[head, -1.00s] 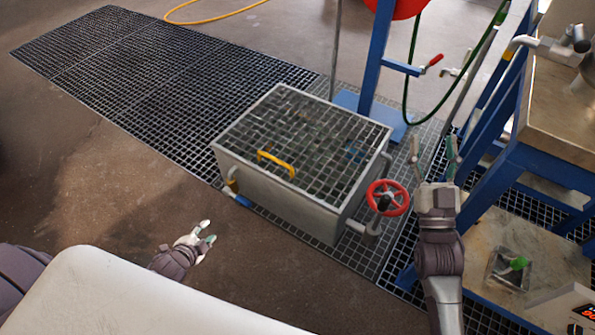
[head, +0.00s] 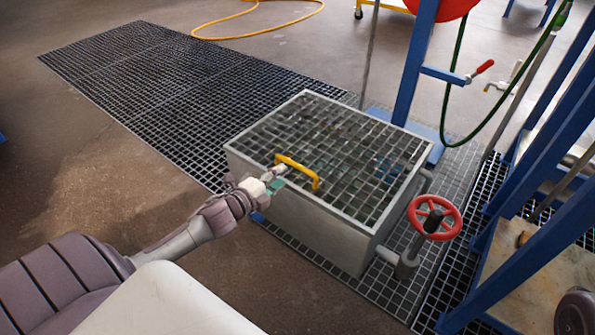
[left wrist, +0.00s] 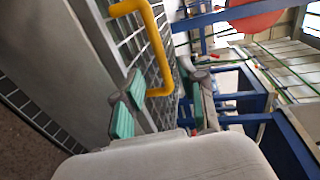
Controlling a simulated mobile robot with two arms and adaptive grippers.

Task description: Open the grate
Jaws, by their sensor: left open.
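The grate (head: 345,140) lies flat and closed over the top of a grey metal box (head: 305,230). A yellow handle (head: 299,168) stands up from the grate near its front-left edge. My left gripper (head: 277,177) is open and empty, beside the near end of the handle at the box's front edge. In the left wrist view, the yellow handle (left wrist: 153,40) is just ahead of the two spread fingers of my left gripper (left wrist: 162,82), with the grate bars (left wrist: 135,55) behind it. I cannot tell whether a finger touches the handle. My right gripper is out of view.
A red handwheel (head: 435,217) sits on a pipe at the box's right side. A blue post (head: 414,75) with a green hose stands behind, and a blue frame (head: 550,215) stands right. Open floor (head: 105,185) lies left of the box.

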